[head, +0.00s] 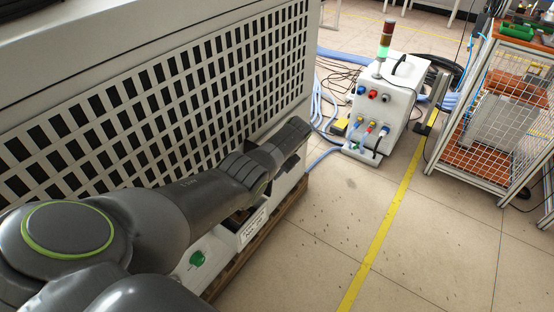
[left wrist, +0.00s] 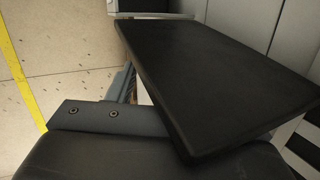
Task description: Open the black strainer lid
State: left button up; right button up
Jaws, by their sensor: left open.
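A flat black slab, which looks like the strainer lid (left wrist: 222,75), fills much of the left wrist view. It stands out tilted, close to the camera, and overlaps my gripper. My left gripper (left wrist: 132,88) shows only in part there, beside the lid's left edge; the rest is hidden behind the lid. The gripper is open. I cannot tell whether a finger touches the lid. In the head view my left arm reaches along the machine's front, and its wrist hides the gripper and the lid. My right gripper is in neither view.
The big machine with a slotted grey panel (head: 170,95) stands along the left. A green knob (head: 197,258) sits low on its front. A white cart with a signal light (head: 379,110) and a mesh-sided rack (head: 497,115) stand beyond. The floor (head: 330,215) between is clear.

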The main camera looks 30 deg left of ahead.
pick_arm(q)
jog(key=shift+d+r, duration=0.15)
jog(key=shift+r, duration=0.25)
jog(key=shift+p+v, duration=0.75)
jog(key=shift+v, duration=0.45)
jog(key=p+v, duration=0.3)
jog(key=v, duration=1.1)
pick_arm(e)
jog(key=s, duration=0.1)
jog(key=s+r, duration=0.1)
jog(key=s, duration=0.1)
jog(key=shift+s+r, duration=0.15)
